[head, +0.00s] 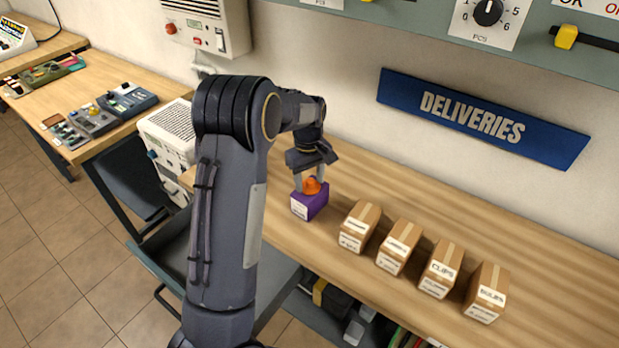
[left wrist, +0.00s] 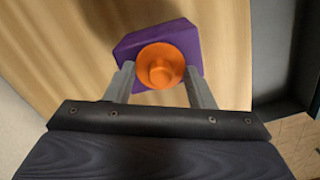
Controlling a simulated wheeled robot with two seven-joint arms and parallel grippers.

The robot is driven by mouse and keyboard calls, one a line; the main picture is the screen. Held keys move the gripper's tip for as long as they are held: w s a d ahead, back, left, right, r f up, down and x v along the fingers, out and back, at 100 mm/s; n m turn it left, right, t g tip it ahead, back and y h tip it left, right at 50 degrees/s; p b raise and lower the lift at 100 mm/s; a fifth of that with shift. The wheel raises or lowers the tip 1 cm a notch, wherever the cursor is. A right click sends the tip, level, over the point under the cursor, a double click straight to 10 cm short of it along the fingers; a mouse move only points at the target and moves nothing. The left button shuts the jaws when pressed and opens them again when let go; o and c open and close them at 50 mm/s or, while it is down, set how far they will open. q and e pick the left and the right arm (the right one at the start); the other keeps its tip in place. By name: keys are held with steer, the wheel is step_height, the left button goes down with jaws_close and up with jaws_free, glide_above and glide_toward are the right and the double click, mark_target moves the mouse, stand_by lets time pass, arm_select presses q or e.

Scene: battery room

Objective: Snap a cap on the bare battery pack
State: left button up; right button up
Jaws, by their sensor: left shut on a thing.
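A purple battery pack (head: 311,206) stands on the wooden bench near its left end. An orange cap (head: 312,185) is at the top of the pack, between the fingers of my left gripper (head: 310,178). The left wrist view shows the round orange cap (left wrist: 160,66) in front of the purple pack (left wrist: 133,43), with my left gripper's fingers (left wrist: 161,84) shut on the cap from both sides. I cannot tell whether the cap touches the pack or is seated on it. My right gripper is not in view.
Several labelled cardboard boxes, including one marked CLIPS (head: 441,268), stand in a row right of the pack. A blue DELIVERIES sign (head: 480,118) hangs on the wall behind the bench (head: 560,285). Another table (head: 90,75) with devices is at left.

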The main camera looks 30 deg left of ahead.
arm_select(q)
steer(key=o, duration=1.5)
steer(key=shift+r+p, duration=2.8)
steer(key=shift+r, duration=0.75)
steer(key=shift+c, duration=0.2)
jaws_close()
